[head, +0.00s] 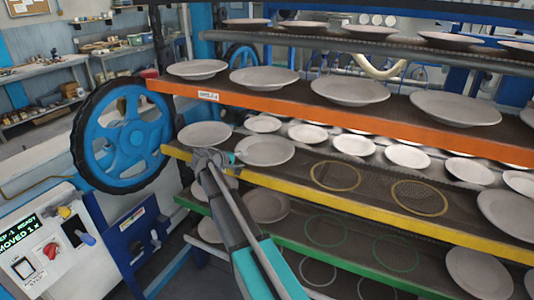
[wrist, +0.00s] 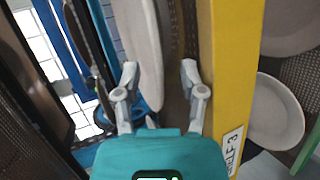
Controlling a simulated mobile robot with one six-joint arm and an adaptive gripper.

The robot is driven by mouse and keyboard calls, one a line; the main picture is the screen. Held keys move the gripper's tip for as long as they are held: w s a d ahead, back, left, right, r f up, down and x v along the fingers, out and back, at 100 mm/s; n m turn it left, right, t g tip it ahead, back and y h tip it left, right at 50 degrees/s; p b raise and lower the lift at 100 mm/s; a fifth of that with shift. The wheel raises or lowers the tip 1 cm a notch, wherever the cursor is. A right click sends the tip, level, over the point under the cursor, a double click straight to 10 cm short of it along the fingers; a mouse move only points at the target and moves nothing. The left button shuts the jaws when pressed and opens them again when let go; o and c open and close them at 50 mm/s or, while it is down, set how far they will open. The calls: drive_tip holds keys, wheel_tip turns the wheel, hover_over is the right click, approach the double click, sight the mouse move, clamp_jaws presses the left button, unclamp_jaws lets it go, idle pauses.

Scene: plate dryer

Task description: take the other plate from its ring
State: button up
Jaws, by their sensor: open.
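My gripper (head: 208,157) is at the left end of the yellow-edged shelf (head: 350,199), by the front rim of a grey plate (head: 204,134). A second grey plate (head: 265,151) lies just right of it on the same shelf. In the wrist view my gripper (wrist: 160,78) is open. A pale plate (wrist: 146,35) shows edge-on there, its near end between the fingers, closer to the left one. It is not gripped. The yellow shelf edge (wrist: 228,70) runs just right of the right finger. Two yellow rings (head: 335,176) (head: 420,198) on this shelf are empty.
An orange-edged shelf (head: 330,115) with plates hangs above. A green-edged shelf (head: 330,258) with empty green rings (head: 327,231) lies below. A blue handwheel (head: 122,135) stands left of my gripper. A control box (head: 40,248) reads "MOVED 1".

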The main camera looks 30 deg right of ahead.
drive_tip(key=shift+c, duration=0.3)
clamp_jaws()
drive_tip(key=shift+r, duration=0.2)
wheel_tip(320, 180, up, 3)
drive_tip(key=p, duration=0.3)
drive_tip(key=shift+f, duration=0.1)
drive_tip(key=s+a+r+p, duration=0.3)
drive_tip(key=s+r+p, duration=0.7)
drive_tip(key=s, duration=0.3)
drive_tip(key=shift+s, duration=0.3)
drive_tip(key=shift+f, duration=0.1)
idle(0.4)
